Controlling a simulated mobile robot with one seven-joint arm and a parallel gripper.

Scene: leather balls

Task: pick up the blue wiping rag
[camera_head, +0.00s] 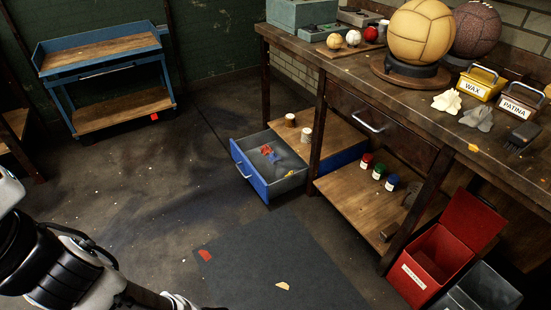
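A small blue scrap (273,158) lies beside a red scrap (265,150) inside the open blue drawer (263,190) under the workbench. It is too small to tell whether it is the wiping rag. On the benchtop, a cream crumpled cloth (447,101) and a grey crumpled cloth (477,118) lie near the tins. No larger blue cloth shows. My arm reaches in from the left and runs out at the bottom edge. My gripper's fingers do not show.
The workbench (330,70) carries balls on stands, a yellow WAX caddy (480,82) and a PATINA caddy (517,103). A red bin (432,262) stands at the lower right. A blue cart (105,75) stands at the back left. Open floor lies between, with a dark mat (265,255).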

